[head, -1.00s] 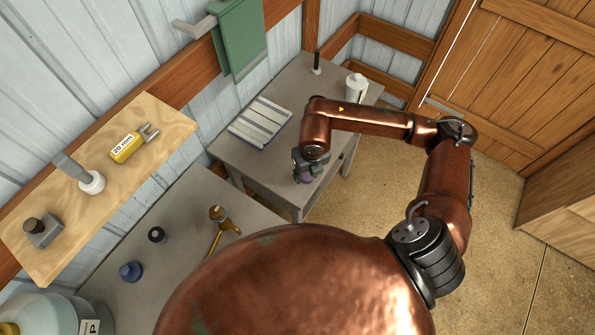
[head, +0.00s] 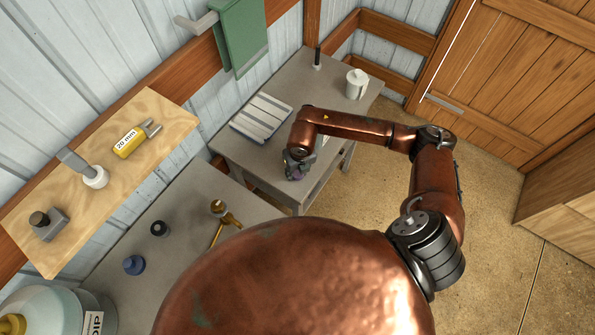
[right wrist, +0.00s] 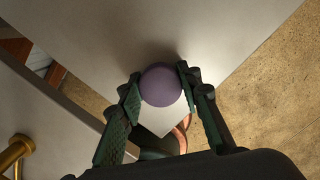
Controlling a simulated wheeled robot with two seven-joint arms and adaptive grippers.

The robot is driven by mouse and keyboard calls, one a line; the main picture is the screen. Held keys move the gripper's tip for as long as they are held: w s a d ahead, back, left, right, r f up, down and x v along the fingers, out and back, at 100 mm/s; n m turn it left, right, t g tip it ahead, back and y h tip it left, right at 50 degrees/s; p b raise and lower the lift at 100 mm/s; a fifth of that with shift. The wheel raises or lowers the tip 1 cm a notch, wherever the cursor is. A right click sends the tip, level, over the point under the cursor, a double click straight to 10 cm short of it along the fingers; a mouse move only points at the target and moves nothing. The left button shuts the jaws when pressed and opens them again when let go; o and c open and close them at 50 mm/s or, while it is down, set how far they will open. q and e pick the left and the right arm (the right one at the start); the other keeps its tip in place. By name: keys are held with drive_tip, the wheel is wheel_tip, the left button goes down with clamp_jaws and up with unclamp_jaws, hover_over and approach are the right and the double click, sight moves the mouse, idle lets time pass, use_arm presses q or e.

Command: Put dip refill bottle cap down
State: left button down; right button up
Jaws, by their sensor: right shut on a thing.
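My right gripper (head: 297,160) is shut on a small round purple cap (right wrist: 160,84), which sits between its two green-padded fingers in the right wrist view. In the head view the cap (head: 296,177) shows only partly, under the gripper, near the front corner of the far grey table (head: 236,155). The cap is over the table top; I cannot tell whether it touches it. A large bottle (head: 62,306) with a DIP label stands at the lower left. My left gripper is not in view.
A ribbed tray (head: 262,118), a white mug (head: 356,84) and a dark upright tool (head: 317,59) stand on the far table. The near bench holds a brass tool (head: 226,222), a blue cap-like piece (head: 134,265) and a black one (head: 160,229). A gap separates the tables.

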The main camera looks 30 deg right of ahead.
sight(299, 175)
drive_tip(key=shift+f, duration=0.15)
drive_tip(key=o, duration=0.8)
wheel_tip(299, 175, up, 12)
drive_tip(key=s+b, duration=0.1)
drive_tip(key=shift+s, duration=0.25)
